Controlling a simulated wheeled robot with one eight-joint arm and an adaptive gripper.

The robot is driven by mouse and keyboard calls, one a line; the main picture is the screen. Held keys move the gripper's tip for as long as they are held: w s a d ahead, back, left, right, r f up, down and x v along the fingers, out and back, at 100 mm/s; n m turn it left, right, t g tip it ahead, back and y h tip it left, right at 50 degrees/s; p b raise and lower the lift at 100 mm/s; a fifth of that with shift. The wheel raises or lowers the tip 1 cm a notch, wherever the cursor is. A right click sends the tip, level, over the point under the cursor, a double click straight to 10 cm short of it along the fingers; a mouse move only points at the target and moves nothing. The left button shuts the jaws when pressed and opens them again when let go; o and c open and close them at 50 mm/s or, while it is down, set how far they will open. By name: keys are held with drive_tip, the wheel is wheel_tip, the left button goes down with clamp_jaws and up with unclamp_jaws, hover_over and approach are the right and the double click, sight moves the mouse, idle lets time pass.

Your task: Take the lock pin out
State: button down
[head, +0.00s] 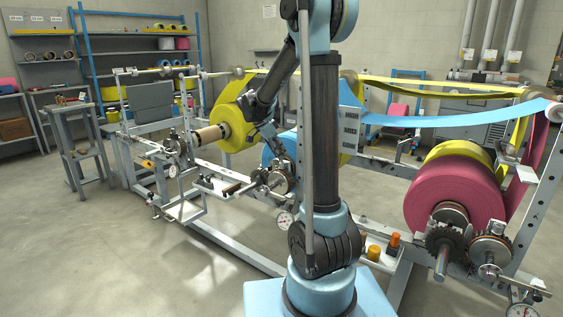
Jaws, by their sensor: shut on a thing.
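My gripper (273,138) is small in the head view, below the bent dark forearm and in front of the blue roll (284,148). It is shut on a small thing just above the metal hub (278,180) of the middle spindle. The thing fits the lock pin, but its outline is too small and too hidden by the fingers to make out. I cannot tell whether it still sits in the hub.
A yellow roll (237,128) on a cardboard core stands left of my gripper. A large pink roll (452,190) is at the right. A blue web (440,117) runs overhead. The frame's lower rail (235,248) crosses the floor. Open floor lies at the front left.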

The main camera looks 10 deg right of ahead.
drive_tip(key=shift+r, duration=1.6)
